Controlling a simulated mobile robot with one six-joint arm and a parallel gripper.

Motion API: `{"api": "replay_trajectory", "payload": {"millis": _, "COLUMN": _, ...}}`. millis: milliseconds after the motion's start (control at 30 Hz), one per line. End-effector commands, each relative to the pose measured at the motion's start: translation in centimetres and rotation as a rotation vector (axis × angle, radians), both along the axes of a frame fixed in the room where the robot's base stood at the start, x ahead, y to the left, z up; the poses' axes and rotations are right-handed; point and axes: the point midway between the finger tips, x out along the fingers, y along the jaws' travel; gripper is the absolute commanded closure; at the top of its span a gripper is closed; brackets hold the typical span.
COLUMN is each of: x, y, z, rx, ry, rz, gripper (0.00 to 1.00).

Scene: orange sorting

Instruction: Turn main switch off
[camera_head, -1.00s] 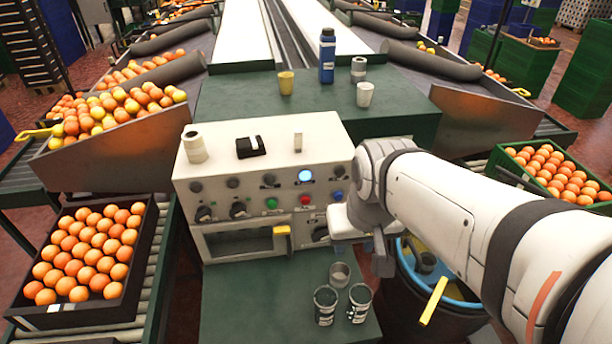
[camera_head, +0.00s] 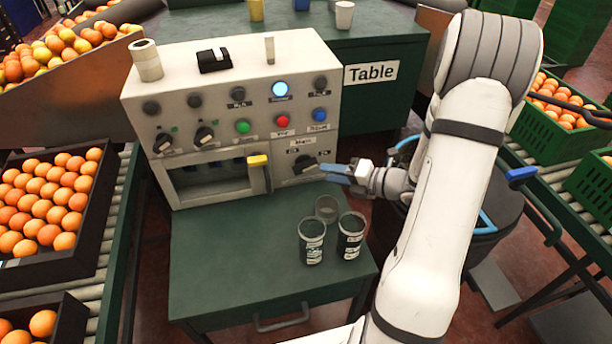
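The main switch (camera_head: 304,165) is a dark rotary knob under the "Main" label, at the lower right of the front of the white control panel (camera_head: 228,108). My gripper (camera_head: 328,170) is just right of it, with blue fingertips pointing left toward the knob. The tips look very close to the knob; whether they touch it is unclear. The fingers are small and overlap in this view, so their opening cannot be made out. A round light (camera_head: 280,90) on the panel glows blue-white.
Several cups (camera_head: 350,236) stand on the green table (camera_head: 235,265) below the gripper. A yellow-handled lever (camera_head: 258,160) is left of the switch. Green, red and blue buttons (camera_head: 282,121) sit above it. A dark bin (camera_head: 480,220) stands right of the table, behind my arm.

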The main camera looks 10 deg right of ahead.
Motion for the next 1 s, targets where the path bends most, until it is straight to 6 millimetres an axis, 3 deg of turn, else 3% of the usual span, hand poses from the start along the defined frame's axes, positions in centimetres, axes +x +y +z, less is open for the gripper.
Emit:
{"api": "replay_trajectory", "payload": {"millis": 33, "x": 0.3, "y": -0.7, "z": -0.9, "rx": 0.035, "ry": 0.023, "rz": -0.041, "gripper": 0.62}}
{"api": "replay_trajectory", "payload": {"millis": 167, "x": 1.1, "y": -1.0, "z": -1.5, "rx": 0.073, "ry": 0.046, "rz": -0.085, "gripper": 0.62}}
{"api": "replay_trajectory", "payload": {"millis": 600, "x": 5.5, "y": 3.2, "z": -3.0, "rx": 0.07, "ry": 0.045, "rz": -0.084, "gripper": 0.62}}
{"api": "replay_trajectory", "payload": {"millis": 1000, "x": 6.1, "y": 3.7, "z": -3.1, "rx": 0.071, "ry": 0.044, "rz": -0.086, "gripper": 0.62}}
